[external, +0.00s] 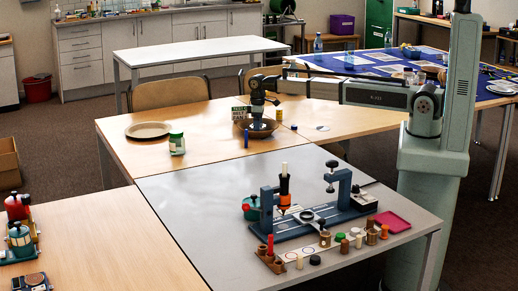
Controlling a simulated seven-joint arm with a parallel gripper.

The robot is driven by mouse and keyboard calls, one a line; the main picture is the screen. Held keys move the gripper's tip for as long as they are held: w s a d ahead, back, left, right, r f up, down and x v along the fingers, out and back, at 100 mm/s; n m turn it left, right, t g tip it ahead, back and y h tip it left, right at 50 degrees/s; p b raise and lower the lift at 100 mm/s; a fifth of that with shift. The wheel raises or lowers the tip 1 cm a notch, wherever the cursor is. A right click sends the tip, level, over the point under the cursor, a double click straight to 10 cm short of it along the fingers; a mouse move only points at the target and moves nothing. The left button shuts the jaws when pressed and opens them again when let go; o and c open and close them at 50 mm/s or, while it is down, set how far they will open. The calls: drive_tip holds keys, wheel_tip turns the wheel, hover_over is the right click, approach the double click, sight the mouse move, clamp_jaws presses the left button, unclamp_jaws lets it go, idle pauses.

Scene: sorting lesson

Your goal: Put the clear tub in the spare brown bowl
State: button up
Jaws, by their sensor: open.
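A small clear-looking jar with a green lid and a green label (177,144) stands upright on the wooden table; it is the likeliest clear tub. A shallow round brown bowl (148,130) lies to its left and looks empty. A second, darker brown bowl (273,128) is to the right, beneath my gripper (257,124). My gripper points down over this bowl, open, with its fingertips too small to make out. The gripper hides part of the bowl's inside, so I cannot tell what is in it. The jar is apart from my gripper.
A blue cylinder (246,139), a yellow one (279,116) and a small patterned box (240,113) stand around the darker bowl. A grey table (190,205) in front holds a blue fixture (318,220) and several small pieces. The wood between jar and left bowl is clear.

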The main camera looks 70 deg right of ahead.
wheel_tip(320, 180, up, 12)
idle(0.6)
drive_tip(key=shift+r, duration=0.1)
